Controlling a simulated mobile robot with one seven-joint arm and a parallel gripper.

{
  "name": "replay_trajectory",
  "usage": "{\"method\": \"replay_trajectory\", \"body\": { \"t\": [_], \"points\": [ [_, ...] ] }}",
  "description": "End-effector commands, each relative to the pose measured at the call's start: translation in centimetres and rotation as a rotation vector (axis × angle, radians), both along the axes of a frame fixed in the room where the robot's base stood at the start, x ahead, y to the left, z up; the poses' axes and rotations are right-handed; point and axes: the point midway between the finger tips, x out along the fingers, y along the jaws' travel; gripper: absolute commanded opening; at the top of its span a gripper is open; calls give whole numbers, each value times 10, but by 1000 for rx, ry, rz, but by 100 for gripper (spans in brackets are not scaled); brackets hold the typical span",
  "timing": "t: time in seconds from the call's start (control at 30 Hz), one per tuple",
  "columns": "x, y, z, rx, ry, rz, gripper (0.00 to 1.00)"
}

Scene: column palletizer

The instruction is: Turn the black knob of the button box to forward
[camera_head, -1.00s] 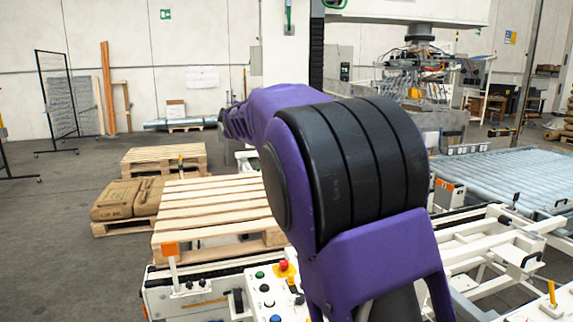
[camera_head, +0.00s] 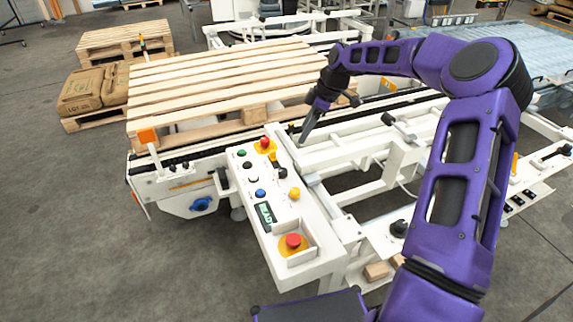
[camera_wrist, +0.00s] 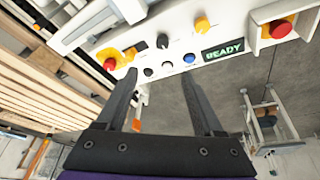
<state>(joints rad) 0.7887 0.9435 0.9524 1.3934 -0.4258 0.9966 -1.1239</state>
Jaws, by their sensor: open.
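The white button box (camera_head: 277,222) stands at the front of the conveyor frame in the head view. Its black knob (camera_head: 283,172) sits on the right side of the panel, between a small yellow part and a yellow knob (camera_head: 295,194). In the wrist view the black knob (camera_wrist: 163,41) stands up from the panel beyond the fingertips; its setting is too small to read. My gripper (camera_head: 304,135) points down just behind and right of the box in the head view. In the wrist view my gripper (camera_wrist: 160,74) is open and empty, apart from the knob.
A red emergency button (camera_head: 265,144) is at the panel's far end and another (camera_head: 293,241) in a guard at the near end. The display (camera_head: 265,215) reads READY. A wooden pallet (camera_head: 215,85) lies behind left. White conveyor rails (camera_head: 360,150) run right of the box.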

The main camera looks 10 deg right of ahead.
Motion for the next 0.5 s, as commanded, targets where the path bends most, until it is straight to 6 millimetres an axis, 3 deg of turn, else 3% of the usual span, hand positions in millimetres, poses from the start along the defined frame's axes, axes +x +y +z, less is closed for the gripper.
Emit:
{"method": "replay_trajectory", "body": {
  "t": [0.13,0.27,0.5],
  "points": [
    [-5,-4,-1,19,12,6,69],
    [-3,2,-14,20,13,8,69],
    [3,20,-59,21,12,9,69]
  ]
}}
